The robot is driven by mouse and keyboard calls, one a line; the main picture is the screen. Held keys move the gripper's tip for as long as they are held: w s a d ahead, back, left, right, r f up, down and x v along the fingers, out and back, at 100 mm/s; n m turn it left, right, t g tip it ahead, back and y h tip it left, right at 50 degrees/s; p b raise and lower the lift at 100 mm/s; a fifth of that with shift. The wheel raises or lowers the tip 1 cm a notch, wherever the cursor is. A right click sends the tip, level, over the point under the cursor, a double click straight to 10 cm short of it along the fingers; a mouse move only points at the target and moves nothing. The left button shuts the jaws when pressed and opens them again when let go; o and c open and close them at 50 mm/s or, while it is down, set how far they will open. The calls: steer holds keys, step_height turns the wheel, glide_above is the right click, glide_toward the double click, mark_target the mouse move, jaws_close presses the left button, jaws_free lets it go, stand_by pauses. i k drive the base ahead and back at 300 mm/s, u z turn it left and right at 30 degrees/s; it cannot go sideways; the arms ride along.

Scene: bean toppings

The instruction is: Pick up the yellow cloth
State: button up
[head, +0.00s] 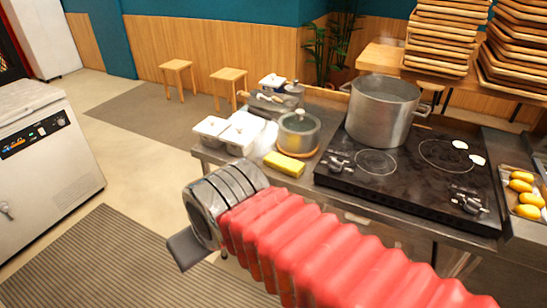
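A small yellow block-like piece (284,164), the only thing here that fits the yellow cloth, lies flat near the front edge of the metal counter (313,189). It is just in front of a lidded glass pot. My gripper (186,248) is at the end of my red-sleeved arm, left of the counter and lower in the picture than the yellow piece. It is clearly apart from it. Only a dark grey finger-like part shows, so I cannot see whether it is open or shut. Nothing is visibly held.
The lidded pot (299,133) and white containers (228,131) stand close behind and left of the yellow piece. A black stove (410,170) with a large steel pot (381,108) is to the right. A white machine (45,150) stands far left. Floor between is free.

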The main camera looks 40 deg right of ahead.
mark_target(293, 168)
steer(key=z, duration=0.05)
steer(key=i, duration=0.75)
steer(key=z, duration=0.7)
steer(key=i, duration=0.7)
steer(key=z, duration=0.4)
